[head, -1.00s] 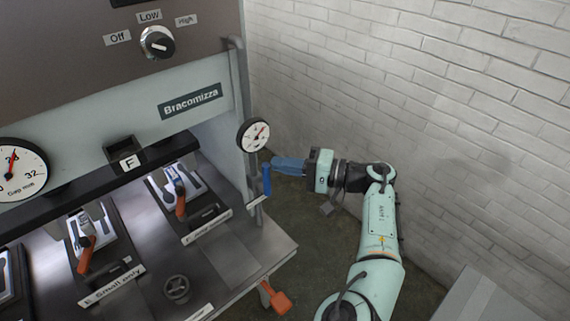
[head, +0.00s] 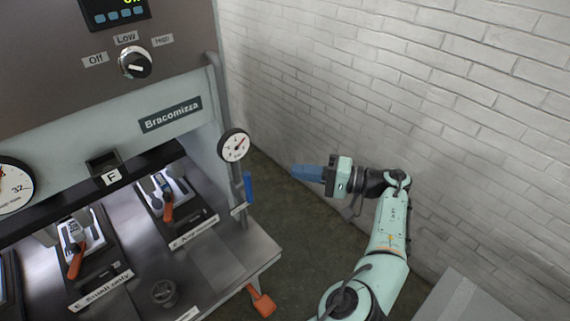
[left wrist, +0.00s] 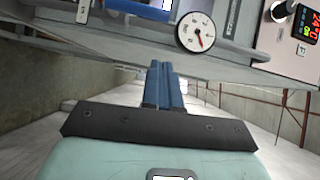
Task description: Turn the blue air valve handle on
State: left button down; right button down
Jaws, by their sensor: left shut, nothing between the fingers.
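The blue air valve handle (head: 248,188) hangs about upright on the grey pipe at the press's right corner, just below a round white gauge (head: 234,145). In the left wrist view a blue bar (left wrist: 140,9) at the top edge, left of the gauge (left wrist: 196,33), appears to be this handle. My left gripper (head: 294,171) is right of the handle, apart from it, with its blue fingers shut and empty. The shut fingers (left wrist: 162,66) also show in the left wrist view, below the gauge. My right gripper is not in view.
The press (head: 75,130) fills the left side, with several orange-handled clamps on its bed. An orange lever (head: 261,301) sticks out below the bed's front edge. A white brick wall (head: 400,80) stands behind my arm. Free space lies between the gripper and the press.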

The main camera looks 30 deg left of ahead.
pick_arm(q)
jog(key=d, duration=0.2)
jog(key=w+d+p, duration=0.1)
jog(key=d, duration=0.1)
dwell(0.5)
